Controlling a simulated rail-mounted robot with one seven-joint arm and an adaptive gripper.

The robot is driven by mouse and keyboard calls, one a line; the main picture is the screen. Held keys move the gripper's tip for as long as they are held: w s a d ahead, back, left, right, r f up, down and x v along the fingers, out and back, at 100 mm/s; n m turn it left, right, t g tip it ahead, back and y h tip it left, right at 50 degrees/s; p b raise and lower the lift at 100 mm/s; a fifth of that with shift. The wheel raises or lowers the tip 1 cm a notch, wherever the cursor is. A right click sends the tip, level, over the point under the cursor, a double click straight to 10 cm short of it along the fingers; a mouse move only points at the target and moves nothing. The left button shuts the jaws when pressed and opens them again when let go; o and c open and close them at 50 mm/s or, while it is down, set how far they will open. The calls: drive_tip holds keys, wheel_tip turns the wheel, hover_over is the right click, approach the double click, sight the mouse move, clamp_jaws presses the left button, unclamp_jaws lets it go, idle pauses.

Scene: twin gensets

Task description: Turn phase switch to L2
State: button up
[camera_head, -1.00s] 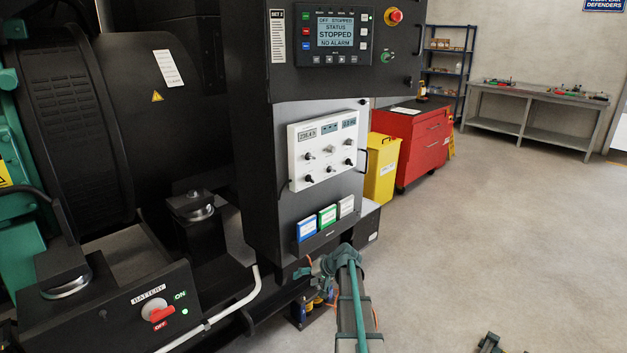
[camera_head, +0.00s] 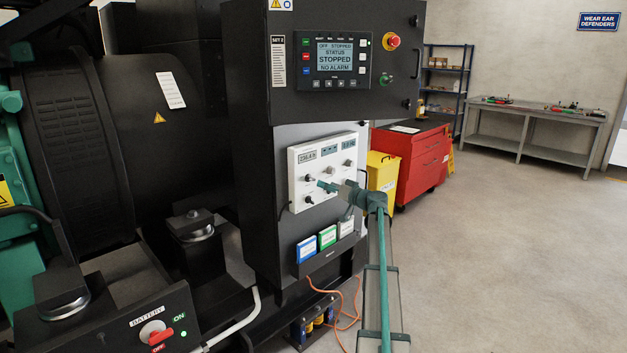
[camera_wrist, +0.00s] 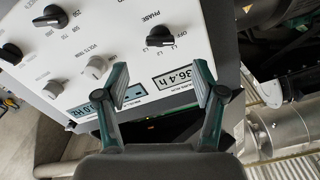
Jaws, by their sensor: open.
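The phase switch is a black knob on the white instrument panel. It shows under the word PHASE in the wrist view (camera_wrist: 160,37) and at the panel's left in the head view (camera_head: 309,178). OFF and small L markings sit around it; I cannot tell which mark it points at. My gripper (camera_wrist: 158,82) is open and empty. In the wrist view the knob lies beyond the gap between the fingertips, apart from them. In the head view my gripper (camera_head: 328,186) is in front of the panel, just right of the knob, covering part of the lower panel.
The white panel (camera_head: 295,193) also carries displays and several other knobs close by. Above it is the black controller cabinet (camera_head: 285,100) with a red emergency button (camera_head: 393,40). Below are blue, green and white boxes (camera_head: 327,237). Open floor lies to the right.

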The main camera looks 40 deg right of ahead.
sight(313, 179)
drive_tip(key=w, duration=0.2)
drive_tip(key=w+p, duration=0.1)
drive_tip(key=w, duration=0.1)
drive_tip(key=w+p, duration=0.1)
drive_tip(key=w, duration=0.2)
drive_tip(key=shift+a+r, duration=0.1)
drive_tip(key=shift+a, duration=0.3)
drive_tip(key=shift+w+a, duration=0.15)
drive_tip(key=shift+w, duration=0.35)
drive_tip(key=shift+c, duration=0.4)
drive_tip(key=c, duration=1.1)
